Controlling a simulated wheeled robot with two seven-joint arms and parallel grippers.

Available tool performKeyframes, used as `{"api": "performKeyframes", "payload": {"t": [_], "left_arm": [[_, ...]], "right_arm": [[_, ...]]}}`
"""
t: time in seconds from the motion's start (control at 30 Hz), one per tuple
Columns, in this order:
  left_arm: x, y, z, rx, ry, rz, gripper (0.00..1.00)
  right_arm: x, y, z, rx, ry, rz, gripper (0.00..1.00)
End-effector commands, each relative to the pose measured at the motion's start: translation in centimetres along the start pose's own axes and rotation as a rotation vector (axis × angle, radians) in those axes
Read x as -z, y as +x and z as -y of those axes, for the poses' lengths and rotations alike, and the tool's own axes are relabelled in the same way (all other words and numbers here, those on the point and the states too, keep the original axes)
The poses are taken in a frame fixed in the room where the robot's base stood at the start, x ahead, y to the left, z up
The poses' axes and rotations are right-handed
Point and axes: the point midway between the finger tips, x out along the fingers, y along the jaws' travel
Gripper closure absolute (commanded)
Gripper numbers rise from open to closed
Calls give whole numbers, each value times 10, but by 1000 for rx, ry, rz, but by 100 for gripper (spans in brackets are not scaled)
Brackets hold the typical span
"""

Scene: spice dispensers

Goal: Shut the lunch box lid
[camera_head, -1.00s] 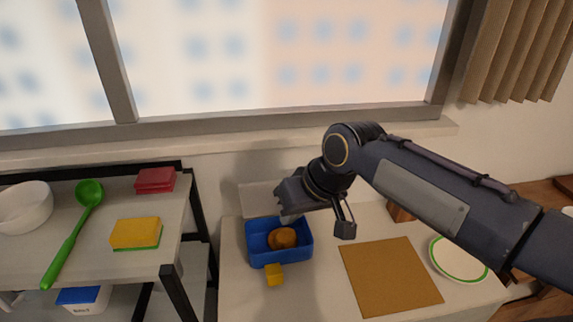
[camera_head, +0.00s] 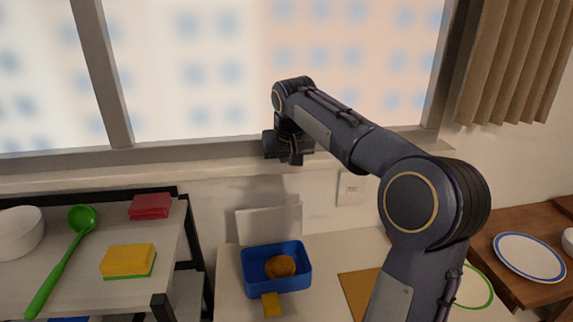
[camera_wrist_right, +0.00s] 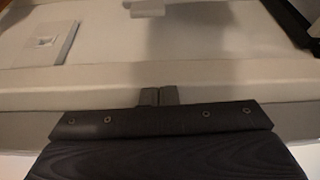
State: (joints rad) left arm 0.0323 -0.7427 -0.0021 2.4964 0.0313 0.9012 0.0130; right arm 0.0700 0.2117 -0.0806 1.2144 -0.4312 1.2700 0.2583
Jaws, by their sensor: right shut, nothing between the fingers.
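The blue lunch box (camera_head: 296,284) stands open on the white counter with a brown round food item (camera_head: 280,266) inside. Its pale lid (camera_head: 268,223) stands upright behind the box against the wall. A small yellow piece (camera_head: 271,304) is at the box's front side. My right gripper (camera_head: 296,158) is shut and empty, high above and behind the box, in front of the window sill. In the right wrist view its closed fingertips (camera_wrist_right: 159,96) touch nothing I can make out. My left gripper is not in view.
A brown board (camera_head: 357,292) lies right of the box, partly hidden by my right arm. A shelf at left holds a green ladle (camera_head: 66,262), a yellow sponge (camera_head: 128,260), a red block (camera_head: 150,206) and a white bowl (camera_head: 18,232). A wall outlet (camera_head: 350,188) is right of the lid.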

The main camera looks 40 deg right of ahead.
Motion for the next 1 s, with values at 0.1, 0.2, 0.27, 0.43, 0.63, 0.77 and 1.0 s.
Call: {"api": "performKeyframes", "payload": {"t": [0.1,0.2,0.27,0.43,0.63,0.77,1.0], "left_arm": [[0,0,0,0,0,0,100],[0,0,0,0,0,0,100],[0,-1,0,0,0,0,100],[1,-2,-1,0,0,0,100],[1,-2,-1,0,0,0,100],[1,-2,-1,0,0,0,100],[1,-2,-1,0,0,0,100]], "right_arm": [[-1,28,0,-1,0,6,100],[-1,50,0,-1,-1,6,100],[-1,62,0,-1,0,5,100],[-23,54,0,2,-2,0,100],[-37,49,1,3,-2,-1,100],[-39,49,1,3,-1,0,100],[-39,49,0,2,-1,-1,100]]}}
